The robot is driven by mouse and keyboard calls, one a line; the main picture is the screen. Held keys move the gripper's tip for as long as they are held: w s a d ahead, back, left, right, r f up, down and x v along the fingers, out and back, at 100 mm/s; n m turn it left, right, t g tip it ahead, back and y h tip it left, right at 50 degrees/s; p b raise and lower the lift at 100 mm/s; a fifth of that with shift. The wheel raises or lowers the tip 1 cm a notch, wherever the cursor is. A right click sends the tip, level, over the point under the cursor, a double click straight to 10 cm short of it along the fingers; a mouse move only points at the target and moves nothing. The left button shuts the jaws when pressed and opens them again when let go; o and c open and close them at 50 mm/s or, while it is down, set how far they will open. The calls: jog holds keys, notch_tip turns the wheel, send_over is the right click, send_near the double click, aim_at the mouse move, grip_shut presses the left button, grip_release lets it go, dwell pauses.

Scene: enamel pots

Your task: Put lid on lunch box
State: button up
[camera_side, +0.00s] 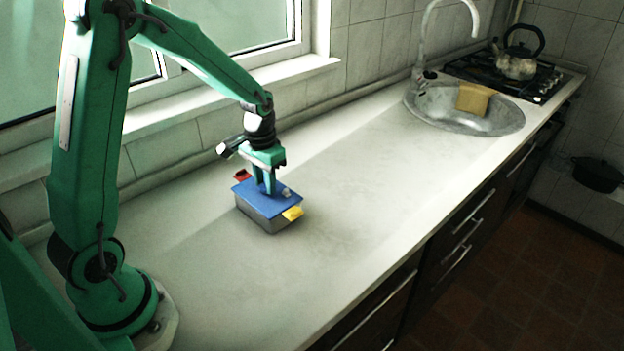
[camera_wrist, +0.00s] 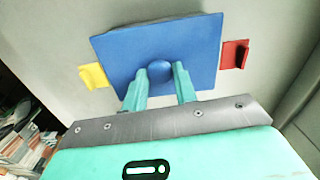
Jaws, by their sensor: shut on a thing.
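The blue lid (camera_side: 284,192) is on top of the grey lunch box (camera_side: 262,217) on the counter. A yellow clip (camera_side: 292,213) sticks out on the near right side of the box, and a red clip (camera_side: 242,175) on the far left side. My gripper (camera_side: 265,190) points down over the lid. In the wrist view my gripper (camera_wrist: 164,84) is shut on the round blue knob (camera_wrist: 161,71) at the lid's middle. The lid (camera_wrist: 158,38) hides the box there, with the yellow clip (camera_wrist: 92,76) left and the red clip (camera_wrist: 234,54) right. I cannot tell if the lid is fully seated.
The counter (camera_side: 350,225) is clear around the box. A round sink (camera_side: 465,120) with a yellow cloth (camera_side: 474,98) and a tap (camera_side: 423,60) is farther right. A kettle (camera_side: 516,66) stands on the stove behind. The window sill (camera_side: 230,90) runs along the wall at the back.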

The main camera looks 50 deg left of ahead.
jog(key=shift+f, duration=0.15)
jog(key=o, duration=1)
jog(key=shift+c, duration=0.2)
jog(key=shift+r, duration=3.9)
jog(key=shift+r, duration=0.1)
